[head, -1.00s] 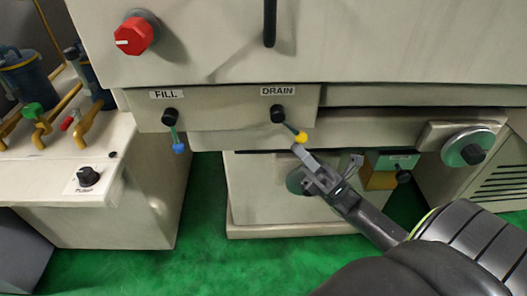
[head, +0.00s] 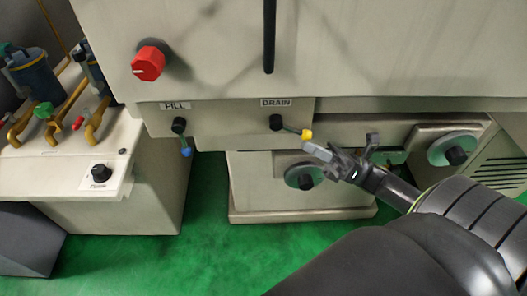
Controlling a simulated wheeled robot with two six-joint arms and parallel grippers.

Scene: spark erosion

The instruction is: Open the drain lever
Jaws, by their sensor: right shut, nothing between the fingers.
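The drain lever (head: 291,129) sits on the machine's front panel under the DRAIN label (head: 275,102). Its black hub is at the left and its arm points right and slightly down, ending in a yellow knob (head: 307,134). My right gripper (head: 312,149) is shut and empty, with its fingertips just below the yellow knob. I cannot tell whether they touch it. My left gripper is not in view.
The fill lever (head: 182,139) with a blue knob hangs to the left. A red knob (head: 148,63) is above it. A handwheel (head: 452,148) is at the right and another round wheel (head: 304,176) sits just below my gripper. A pump unit (head: 70,160) stands at the left.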

